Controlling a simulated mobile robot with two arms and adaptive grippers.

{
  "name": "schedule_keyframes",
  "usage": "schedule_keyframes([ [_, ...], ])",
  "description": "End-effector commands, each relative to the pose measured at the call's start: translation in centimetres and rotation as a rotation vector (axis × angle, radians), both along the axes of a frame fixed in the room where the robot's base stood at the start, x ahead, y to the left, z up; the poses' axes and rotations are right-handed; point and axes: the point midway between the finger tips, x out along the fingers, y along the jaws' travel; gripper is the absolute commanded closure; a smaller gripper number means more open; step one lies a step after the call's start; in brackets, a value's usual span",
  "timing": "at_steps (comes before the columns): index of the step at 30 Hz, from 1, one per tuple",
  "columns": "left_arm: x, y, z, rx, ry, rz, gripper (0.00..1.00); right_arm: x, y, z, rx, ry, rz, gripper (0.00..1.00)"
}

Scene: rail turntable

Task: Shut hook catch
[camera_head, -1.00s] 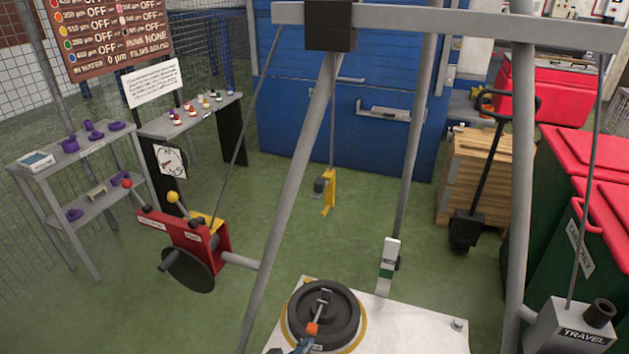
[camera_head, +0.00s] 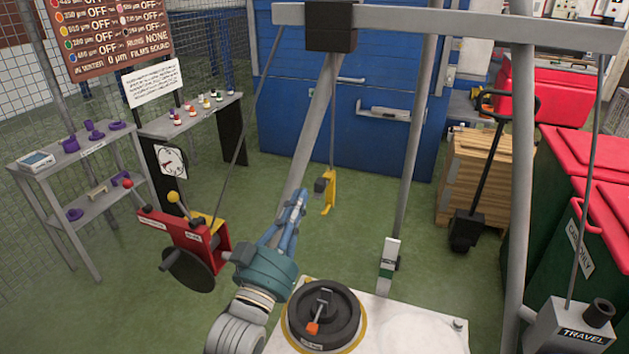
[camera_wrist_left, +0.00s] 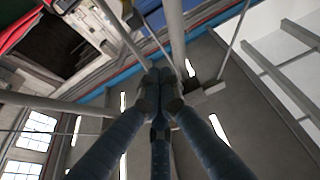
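A yellow hook (camera_head: 329,194) hangs on a thin rod or cable below the overhead beam, in front of the blue doors. A small dark grey piece sits at its left side; whether this is the catch, and its position, is too small to tell. My left gripper (camera_head: 298,201) is raised just left of the hook, apart from it in the picture, with its blue fingers pointing up. In the left wrist view its fingertips (camera_wrist_left: 160,76) are drawn together with nothing visible between them. The hook is not clearly visible there. My right gripper is not in view.
A dark round turntable (camera_head: 324,313) with an orange-tipped lever sits on a white plate below. A red lever box (camera_head: 186,235) stands left, a grey "TRAVEL" box (camera_head: 570,325) right. Slanting grey frame posts (camera_head: 404,160) surround the hook. Green floor lies open behind it.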

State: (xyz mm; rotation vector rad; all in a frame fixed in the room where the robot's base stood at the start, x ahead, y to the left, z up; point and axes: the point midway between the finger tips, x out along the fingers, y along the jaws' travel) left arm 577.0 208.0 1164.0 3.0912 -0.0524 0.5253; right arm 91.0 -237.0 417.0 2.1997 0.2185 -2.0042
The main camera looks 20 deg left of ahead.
Motion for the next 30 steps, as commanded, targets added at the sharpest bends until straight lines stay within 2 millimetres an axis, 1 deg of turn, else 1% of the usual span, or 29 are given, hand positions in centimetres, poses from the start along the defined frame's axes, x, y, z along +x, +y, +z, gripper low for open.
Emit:
schedule_keyframes([
  [5,2.3,-0.1,1.4,0.0,-0.003,0.0,1.0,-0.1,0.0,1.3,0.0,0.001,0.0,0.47],
  [12,7.3,-0.3,3.2,0.0,-0.002,0.0,1.0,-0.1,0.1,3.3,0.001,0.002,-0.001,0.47],
  [15,9.2,-0.4,3.7,0.0,-0.001,0.0,1.0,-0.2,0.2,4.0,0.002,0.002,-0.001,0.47],
  [16,9.5,-0.4,3.4,0.0,0.002,0.0,1.0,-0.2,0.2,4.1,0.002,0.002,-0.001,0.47],
  [17,9.3,-0.3,2.3,-0.001,0.009,0.0,1.0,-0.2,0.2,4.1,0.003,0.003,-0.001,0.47],
  [18,9.2,-0.3,1.6,-0.001,0.008,0.0,1.0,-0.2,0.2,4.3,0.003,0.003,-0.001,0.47],
  [21,9.2,-0.3,0.4,0.0,0.005,0.0,1.0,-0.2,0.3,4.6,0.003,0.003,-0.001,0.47],
  [25,9.1,-0.3,-0.5,0.0,0.002,0.0,1.0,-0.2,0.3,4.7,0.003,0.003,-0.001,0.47],
  [30,9.1,-0.3,-0.8,0.0,0.0,0.0,1.0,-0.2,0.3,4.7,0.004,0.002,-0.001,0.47],
])
